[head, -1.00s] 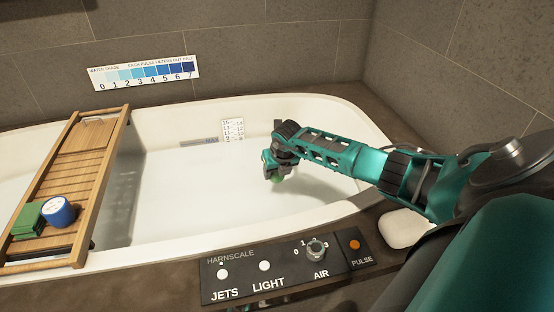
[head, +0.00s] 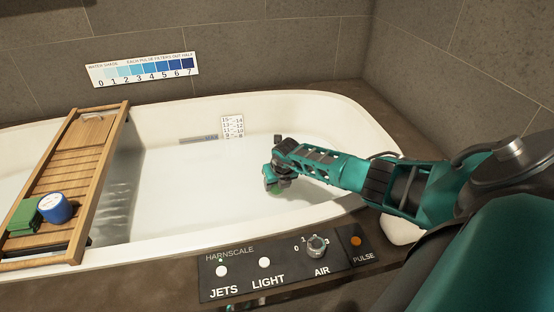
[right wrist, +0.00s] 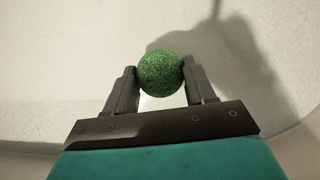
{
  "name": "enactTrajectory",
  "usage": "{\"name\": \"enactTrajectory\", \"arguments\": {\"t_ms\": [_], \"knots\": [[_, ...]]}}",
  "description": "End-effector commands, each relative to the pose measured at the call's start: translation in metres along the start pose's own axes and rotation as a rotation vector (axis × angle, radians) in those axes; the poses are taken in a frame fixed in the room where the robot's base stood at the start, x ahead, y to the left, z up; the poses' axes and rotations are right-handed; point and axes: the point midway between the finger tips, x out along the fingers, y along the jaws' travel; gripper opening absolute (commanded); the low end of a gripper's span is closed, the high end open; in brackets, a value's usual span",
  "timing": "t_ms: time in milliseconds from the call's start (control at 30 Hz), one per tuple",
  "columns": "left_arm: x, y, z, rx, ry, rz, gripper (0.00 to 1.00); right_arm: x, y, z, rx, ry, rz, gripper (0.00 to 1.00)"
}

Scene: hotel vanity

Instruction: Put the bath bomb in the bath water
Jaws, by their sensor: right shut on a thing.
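The bath bomb (right wrist: 160,73) is a speckled green ball in the right wrist view. My right gripper (right wrist: 158,85) is shut on it, one finger on each side. In the head view the right gripper (head: 273,184) is over the right part of the tub, and only a little green of the bath bomb (head: 276,189) shows below it. The bath water (head: 185,195) is pale and fills the white tub (head: 365,118). I cannot tell how far the ball is above the water, or whether it touches it. My left gripper is out of view.
A wooden tray (head: 96,135) lies across the tub at left with a green block (head: 24,215) and a blue-and-white jar (head: 54,208). A black control panel (head: 290,262) sits on the front ledge. A white object (head: 398,229) lies beside my right arm.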

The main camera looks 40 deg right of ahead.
Motion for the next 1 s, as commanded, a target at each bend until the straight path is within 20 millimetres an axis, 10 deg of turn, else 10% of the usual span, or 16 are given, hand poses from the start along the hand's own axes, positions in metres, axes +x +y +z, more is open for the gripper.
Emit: {"name": "enactTrajectory", "arguments": {"t_ms": [300,633,1000], "knots": [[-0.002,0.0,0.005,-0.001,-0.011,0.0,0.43,0.0,0.0,0.0,0.0,0.0,0.0,0.83],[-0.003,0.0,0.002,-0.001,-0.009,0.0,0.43,-0.004,-0.001,0.001,0.0,0.0,-0.001,0.84],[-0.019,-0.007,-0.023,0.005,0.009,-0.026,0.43,-0.067,-0.001,0.003,-0.004,-0.001,-0.001,0.84]]}}
